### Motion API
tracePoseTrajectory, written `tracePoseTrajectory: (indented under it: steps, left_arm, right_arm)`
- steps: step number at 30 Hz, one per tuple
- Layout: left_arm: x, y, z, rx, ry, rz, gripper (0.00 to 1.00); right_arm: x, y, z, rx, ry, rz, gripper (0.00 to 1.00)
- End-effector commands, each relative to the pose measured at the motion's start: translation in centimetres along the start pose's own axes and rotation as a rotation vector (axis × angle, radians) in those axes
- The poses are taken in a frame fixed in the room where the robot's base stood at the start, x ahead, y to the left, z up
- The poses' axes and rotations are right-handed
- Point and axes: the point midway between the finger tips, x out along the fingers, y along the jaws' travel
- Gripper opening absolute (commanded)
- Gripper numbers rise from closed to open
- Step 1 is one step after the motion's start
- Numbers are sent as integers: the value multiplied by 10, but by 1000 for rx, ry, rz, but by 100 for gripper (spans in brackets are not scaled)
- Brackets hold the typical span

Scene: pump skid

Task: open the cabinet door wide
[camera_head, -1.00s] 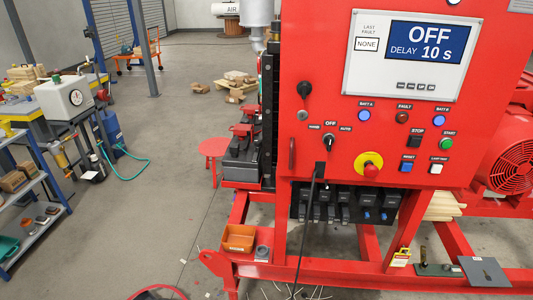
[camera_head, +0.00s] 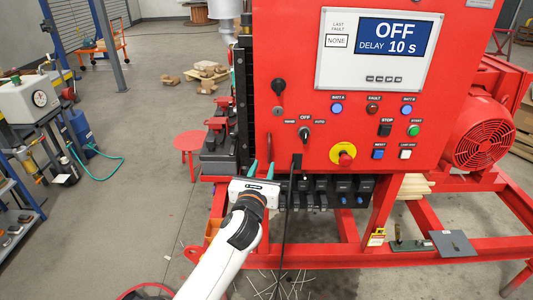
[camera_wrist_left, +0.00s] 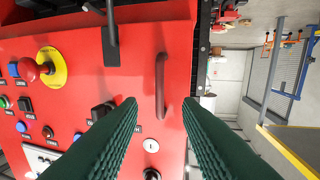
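The red cabinet (camera_head: 306,25) stands in front of me, its door face flat and apparently closed. A dark red bar handle (camera_head: 269,144) sits upright near the door's left edge. In the left wrist view the handle (camera_wrist_left: 160,86) lies in line with the gap between my fingers. My left gripper (camera_head: 262,168) is just below and in front of the handle, green fingers pointing at the door. It also shows in the left wrist view (camera_wrist_left: 160,108), open and empty. Whether the fingers reach around the handle cannot be told. My right gripper is out of view.
A black cable (camera_head: 287,215) hangs from the panel's lower edge, right of my left gripper. A yellow-ringed red stop button (camera_head: 345,158) and a black rotary switch (camera_head: 304,133) stick out nearby. A red stool (camera_head: 187,143) stands left of the skid. Open floor lies to the left.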

Motion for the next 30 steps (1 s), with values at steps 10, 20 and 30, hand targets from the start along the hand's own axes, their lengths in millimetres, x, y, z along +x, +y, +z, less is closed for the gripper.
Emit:
tracePoseTrajectory:
  steps: [10, 20, 30]
  left_arm:
    - [55, 0, 0, -4, -1, -1, 32]
    - [65, 0, 1, -2, -1, 1, 32]
    - [65, 0, 1, -2, -1, 0, 0]
  right_arm:
    - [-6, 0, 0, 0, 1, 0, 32]
    - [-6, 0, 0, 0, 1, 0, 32]
    - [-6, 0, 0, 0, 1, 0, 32]
